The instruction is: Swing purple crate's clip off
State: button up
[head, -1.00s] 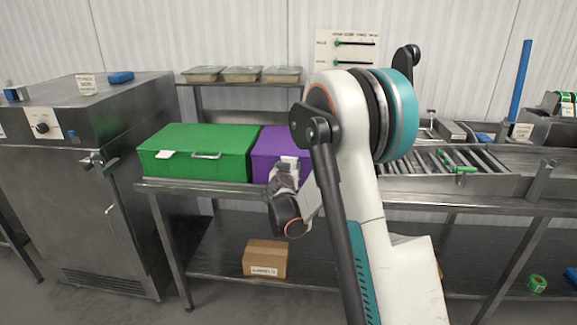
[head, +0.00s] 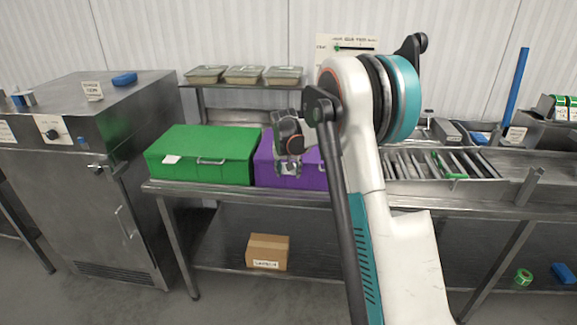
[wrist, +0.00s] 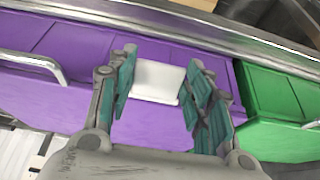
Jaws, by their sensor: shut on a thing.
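The purple crate (head: 312,180) stands on the steel table, right of the green crate; my arm and gripper cover part of it in the head view. In the wrist view the purple crate (wrist: 55,95) fills the left and middle, with a metal handle (wrist: 35,64) at far left. The white clip (wrist: 158,80) lies flat on the crate between my teal-padded fingers. In the head view my gripper (head: 288,166) is at the crate's front left part and hides the clip.
The green crate (head: 205,150) is close beside the purple one on the left. A shelf with several lidded trays (head: 243,75) is behind. A roller conveyor (head: 430,165) lies to the right. A cardboard box (head: 267,252) is on the lower shelf.

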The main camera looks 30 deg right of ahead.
aim_at(289, 173)
jog(key=shift+w+d+r+g+y+p, duration=0.15)
jog(key=shift+r+g+y+p, duration=0.35)
jog(key=shift+g, duration=0.35)
jog(key=shift+w+d+r+g+y+p, duration=0.1)
jog(key=shift+r+g+y+p, duration=0.15)
jog(key=shift+g+y+p, duration=0.5)
jog(key=o, duration=1)
jog(key=shift+o, duration=0.2)
notch_tip(289, 173, up, 12)
jog(key=shift+s+a, duration=0.25)
